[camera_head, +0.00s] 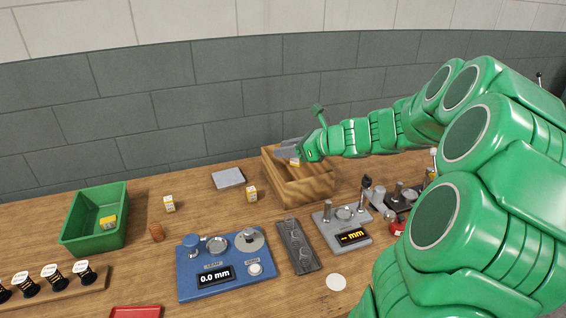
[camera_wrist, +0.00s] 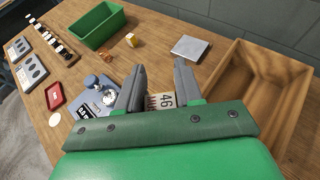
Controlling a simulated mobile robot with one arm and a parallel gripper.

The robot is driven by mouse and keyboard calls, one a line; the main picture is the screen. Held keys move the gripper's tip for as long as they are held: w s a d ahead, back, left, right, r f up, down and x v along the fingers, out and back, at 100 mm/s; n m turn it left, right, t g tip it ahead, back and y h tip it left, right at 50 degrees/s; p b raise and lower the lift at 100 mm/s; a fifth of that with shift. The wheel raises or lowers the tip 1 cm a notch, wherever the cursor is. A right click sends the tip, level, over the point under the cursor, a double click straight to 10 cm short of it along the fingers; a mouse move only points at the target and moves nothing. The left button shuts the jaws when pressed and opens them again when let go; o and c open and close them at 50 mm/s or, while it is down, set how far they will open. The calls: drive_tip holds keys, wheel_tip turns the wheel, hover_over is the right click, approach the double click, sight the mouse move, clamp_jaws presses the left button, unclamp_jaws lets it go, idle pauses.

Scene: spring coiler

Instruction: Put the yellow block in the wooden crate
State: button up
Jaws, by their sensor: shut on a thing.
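My gripper (camera_head: 288,151) is shut on a small yellow-and-white block (camera_head: 294,161). In the wrist view, its pale face with a "46" label (camera_wrist: 161,100) shows between my gripper's fingers (camera_wrist: 160,66). The fingers hide part of it. The open wooden crate (camera_head: 305,189) stands right of the table's middle. In the head view the held block appears over the crate's far left part; its height above the rim is hard to tell. In the wrist view the crate (camera_wrist: 225,80) lies right of the fingers, and its visible inside looks empty.
Similar blocks stand left of the crate (camera_head: 251,193) and farther left (camera_head: 169,203). Another lies in the green bin (camera_head: 78,243). A grey plate (camera_head: 228,178) lies behind. A blue gauge device (camera_head: 200,282), a dark strip (camera_head: 297,246) and a grey gauge (camera_head: 341,240) stand in front.

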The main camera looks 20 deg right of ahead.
drive_tip(key=w+f, duration=0.2)
drive_tip(key=w, duration=0.1)
drive_tip(key=w+d+f, duration=0.1)
drive_tip(key=w+f, duration=0.1)
drive_tip(key=w, duration=0.1)
drive_tip(key=w+f, duration=0.2)
drive_tip(key=shift+w+d+f, duration=0.2)
drive_tip(key=shift+w+f, duration=0.2)
drive_tip(key=shift+w+d+f, duration=0.1)
drive_tip(key=shift+w+f, duration=0.1)
drive_tip(key=shift+f, duration=0.55)
drive_tip(key=shift+w+f, duration=0.25)
drive_tip(key=shift+f, duration=0.55)
drive_tip(key=shift+w+d+f, duration=0.1)
drive_tip(key=shift+w+f, duration=0.1)
drive_tip(key=shift+f, duration=0.55)
drive_tip(key=shift+a+f, duration=0.1)
drive_tip(key=shift+f, duration=0.45)
drive_tip(key=o, duration=1)
